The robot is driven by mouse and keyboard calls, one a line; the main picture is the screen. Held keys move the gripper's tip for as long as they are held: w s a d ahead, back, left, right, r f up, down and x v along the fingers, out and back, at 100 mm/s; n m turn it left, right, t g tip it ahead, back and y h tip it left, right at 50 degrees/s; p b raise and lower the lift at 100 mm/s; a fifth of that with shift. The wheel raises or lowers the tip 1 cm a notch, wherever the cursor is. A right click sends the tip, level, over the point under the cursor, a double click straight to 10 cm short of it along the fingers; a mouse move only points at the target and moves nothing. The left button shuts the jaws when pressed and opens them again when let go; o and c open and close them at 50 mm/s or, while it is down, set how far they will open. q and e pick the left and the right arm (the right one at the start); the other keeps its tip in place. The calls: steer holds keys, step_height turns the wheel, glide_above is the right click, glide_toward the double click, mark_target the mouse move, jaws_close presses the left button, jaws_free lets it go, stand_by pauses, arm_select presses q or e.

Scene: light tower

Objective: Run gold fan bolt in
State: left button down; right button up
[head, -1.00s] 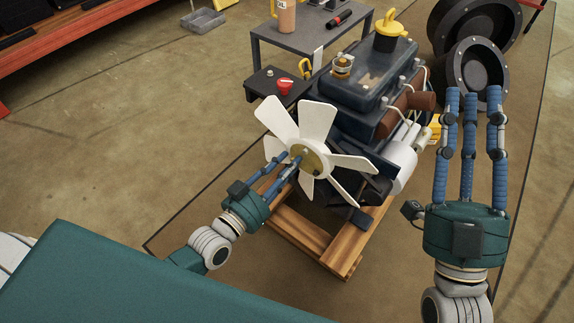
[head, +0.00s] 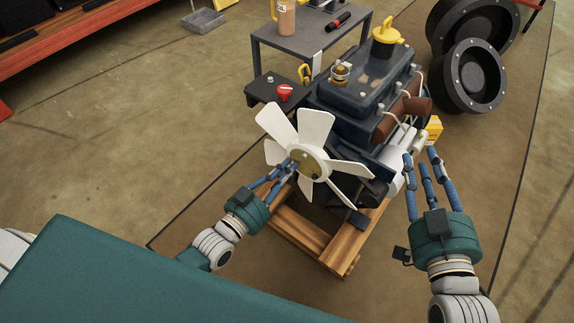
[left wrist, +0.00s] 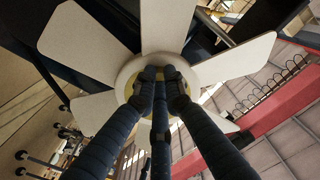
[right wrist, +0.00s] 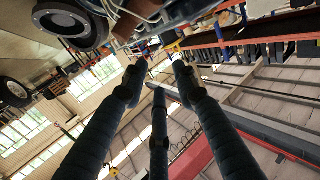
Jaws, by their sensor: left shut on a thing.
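The white fan (head: 315,125) stands at the front of the dark blue engine, with a gold disc (head: 309,162) at its hub. My left gripper (head: 293,164) is shut at the hub centre, its blue fingers coming in from the lower left. In the left wrist view the fingertips (left wrist: 160,75) meet in front of the hub, with the gold disc (left wrist: 196,72) partly showing behind them. The gold fan bolt is hidden by the fingers. My right gripper (head: 421,158) is open and empty, right of the engine. In the right wrist view its fingers (right wrist: 156,72) are spread with nothing between them.
The engine (head: 365,85) rests on a wooden pallet (head: 345,245). A small black stand with a red knob (head: 284,92) is behind the fan. A grey table (head: 315,40) stands at the back. Black wheels (head: 468,75) lie at right. Floor is clear at left.

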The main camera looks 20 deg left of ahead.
arm_select(q)
steer(key=shift+m+p, duration=0.4)
steer(key=shift+m, duration=0.1)
arm_select(e)
step_height(320, 180, down, 6)
steer(key=s+d+g, duration=0.1)
steer(key=s+g, duration=0.1)
steer(key=g, duration=0.1)
steer(key=shift+d+f+h, duration=0.15)
steer(key=shift+f+h, duration=0.1)
steer(key=shift+h, duration=0.15)
arm_select(q)
steer(key=c, duration=1.8)
jaws_free()
steer(key=shift+s, duration=0.1)
steer(key=v, duration=1.2)
